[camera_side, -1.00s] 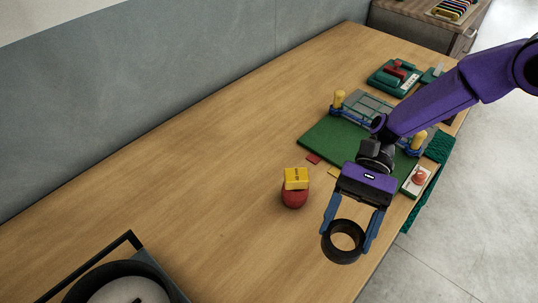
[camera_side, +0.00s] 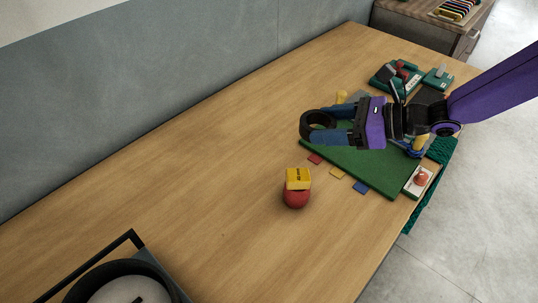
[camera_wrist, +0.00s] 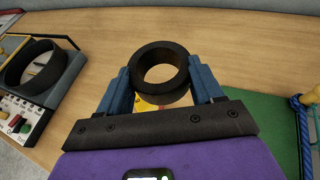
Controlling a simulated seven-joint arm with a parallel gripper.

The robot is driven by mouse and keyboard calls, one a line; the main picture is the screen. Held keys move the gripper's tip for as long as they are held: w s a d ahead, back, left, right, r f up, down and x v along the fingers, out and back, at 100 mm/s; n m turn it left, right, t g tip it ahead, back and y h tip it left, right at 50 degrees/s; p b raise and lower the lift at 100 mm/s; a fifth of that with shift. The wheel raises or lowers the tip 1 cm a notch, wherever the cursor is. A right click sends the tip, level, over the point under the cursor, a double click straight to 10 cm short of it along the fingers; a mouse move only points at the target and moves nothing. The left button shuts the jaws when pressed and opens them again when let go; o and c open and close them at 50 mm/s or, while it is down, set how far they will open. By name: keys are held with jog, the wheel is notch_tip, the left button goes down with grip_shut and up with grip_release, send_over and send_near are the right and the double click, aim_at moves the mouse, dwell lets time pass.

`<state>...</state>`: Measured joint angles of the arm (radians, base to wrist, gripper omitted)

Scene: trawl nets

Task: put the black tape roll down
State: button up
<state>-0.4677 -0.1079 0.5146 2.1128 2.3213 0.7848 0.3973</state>
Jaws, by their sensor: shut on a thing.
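The black tape roll (camera_side: 319,124) is a thick ring held between the blue fingers of my gripper (camera_side: 325,130). In the side view it hangs in the air over the far left part of the green mat. In the wrist view the tape roll (camera_wrist: 160,66) sits between the two blue fingertips (camera_wrist: 160,78), its hole showing the wood behind. My gripper is shut on it and lies nearly level, pointing left. The roll's height above the mat is hard to tell.
A red ball-like object (camera_side: 296,196) with a yellow block (camera_side: 298,178) on top stands on the wooden table (camera_side: 200,190). The green mat (camera_side: 370,170) has small coloured tabs at its edge. A red-button box (camera_side: 419,180) sits front right. A large black ring apparatus (camera_side: 120,285) stands lower left.

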notch_tip(320, 180, down, 4)
jog(key=f, duration=0.1)
send_over(276, 157)
notch_tip(276, 157, down, 9)
jog(key=shift+s+f, duration=0.1)
jog(key=shift+f, duration=0.1)
jog(key=shift+a+f, duration=0.1)
jog(key=shift+f, duration=1.5)
jog(key=shift+f, duration=0.1)
jog(key=o, duration=1.1)
